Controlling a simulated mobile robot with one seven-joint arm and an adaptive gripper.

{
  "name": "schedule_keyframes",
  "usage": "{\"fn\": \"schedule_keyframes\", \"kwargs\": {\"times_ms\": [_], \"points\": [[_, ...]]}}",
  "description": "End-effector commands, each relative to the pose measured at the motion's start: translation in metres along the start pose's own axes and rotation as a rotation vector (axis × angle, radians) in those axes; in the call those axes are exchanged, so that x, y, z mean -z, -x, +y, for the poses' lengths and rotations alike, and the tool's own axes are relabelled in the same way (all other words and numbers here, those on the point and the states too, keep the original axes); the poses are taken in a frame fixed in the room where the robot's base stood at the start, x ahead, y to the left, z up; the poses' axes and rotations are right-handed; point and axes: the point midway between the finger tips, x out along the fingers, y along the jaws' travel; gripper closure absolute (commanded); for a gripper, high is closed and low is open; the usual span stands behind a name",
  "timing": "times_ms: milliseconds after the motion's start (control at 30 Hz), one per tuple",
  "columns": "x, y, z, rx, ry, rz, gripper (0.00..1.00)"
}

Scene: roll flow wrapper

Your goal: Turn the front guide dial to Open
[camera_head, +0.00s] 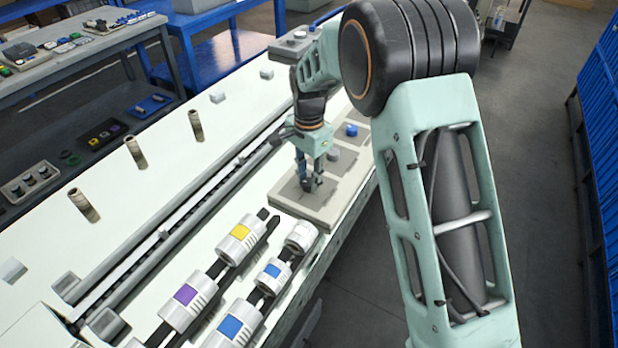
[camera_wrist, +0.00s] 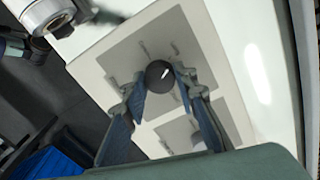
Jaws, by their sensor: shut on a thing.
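The front guide dial (camera_wrist: 160,76) is a dark round knob with a white pointer mark, seen in the wrist view on a grey square plate (camera_wrist: 118,62). Short tick marks stand around it on the plate; I cannot read any label there. My gripper (camera_wrist: 158,84) has its two fingers on either side of the dial, shut on it. In the head view my gripper (camera_head: 309,186) points down at the near plate of the grey panel (camera_head: 318,212), and its fingers mostly hide the dial.
A second dial (camera_head: 334,154) and a blue knob (camera_head: 351,130) sit farther along the panel. Rollers with yellow (camera_head: 242,240), purple (camera_head: 188,300) and blue bands lie on the near left. A white roller (camera_head: 301,237) stands close to the panel's near corner.

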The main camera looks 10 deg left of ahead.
Motion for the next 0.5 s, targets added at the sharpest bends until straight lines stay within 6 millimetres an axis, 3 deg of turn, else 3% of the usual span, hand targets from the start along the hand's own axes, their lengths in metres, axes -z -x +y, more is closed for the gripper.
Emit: {"fn": "schedule_keyframes", "kwargs": {"times_ms": [500], "points": [[-0.0001,0.0006,-0.0004,0.001,0.491,0.0,0.98]]}}
